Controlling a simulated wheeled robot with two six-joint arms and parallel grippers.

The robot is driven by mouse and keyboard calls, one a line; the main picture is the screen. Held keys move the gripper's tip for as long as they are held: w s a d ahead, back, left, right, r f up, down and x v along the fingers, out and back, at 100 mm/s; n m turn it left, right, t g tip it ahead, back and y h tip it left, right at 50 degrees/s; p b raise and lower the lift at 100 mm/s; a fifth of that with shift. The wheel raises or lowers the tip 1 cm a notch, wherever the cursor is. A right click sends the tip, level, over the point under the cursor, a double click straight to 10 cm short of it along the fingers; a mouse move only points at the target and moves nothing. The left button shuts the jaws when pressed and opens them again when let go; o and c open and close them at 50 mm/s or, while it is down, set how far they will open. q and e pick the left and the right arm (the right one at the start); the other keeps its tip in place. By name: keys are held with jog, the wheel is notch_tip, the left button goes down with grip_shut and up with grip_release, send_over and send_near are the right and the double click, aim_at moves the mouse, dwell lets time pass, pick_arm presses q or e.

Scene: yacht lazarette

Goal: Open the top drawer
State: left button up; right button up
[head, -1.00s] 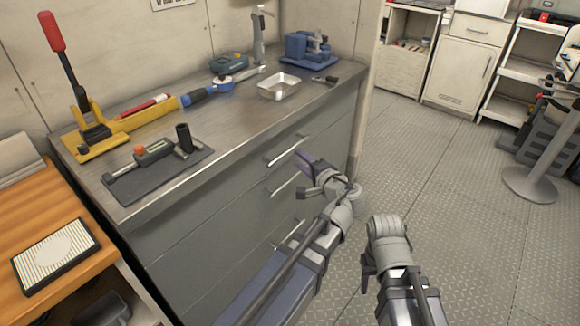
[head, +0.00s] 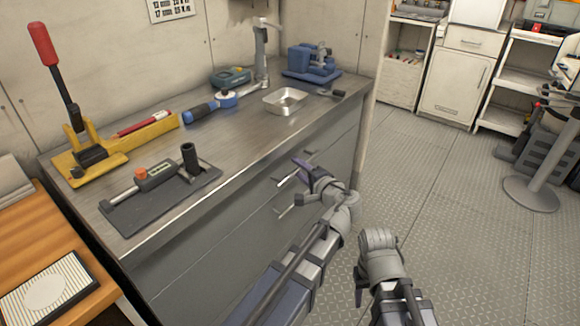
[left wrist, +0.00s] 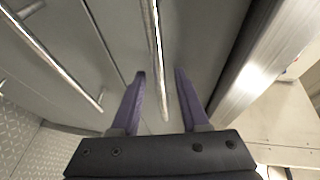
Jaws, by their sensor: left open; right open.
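The top drawer (head: 235,205) is a grey front just under the metal worktop of the cabinet; it looks closed. Its bar handle (left wrist: 157,55) runs between the two purple fingers of my left gripper (left wrist: 162,85) in the left wrist view. The fingers are open, one on each side of the bar, with gaps visible. In the head view my left gripper (head: 298,170) is at the drawer front and hides part of the handle. A lower drawer's handle (left wrist: 60,60) lies to the left in the wrist view. My right gripper (head: 360,283) is open, low over the floor, apart from the cabinet.
The worktop (head: 235,145) holds a metal tray (head: 285,100), a blue vise-like tool (head: 312,65), a yellow lever press (head: 90,160) and a dark mat (head: 155,205) with tools. An orange-topped bench (head: 30,235) stands at left.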

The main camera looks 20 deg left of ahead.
pick_arm(q)
jog(key=shift+c, duration=0.2)
grip_shut()
dwell(1.3)
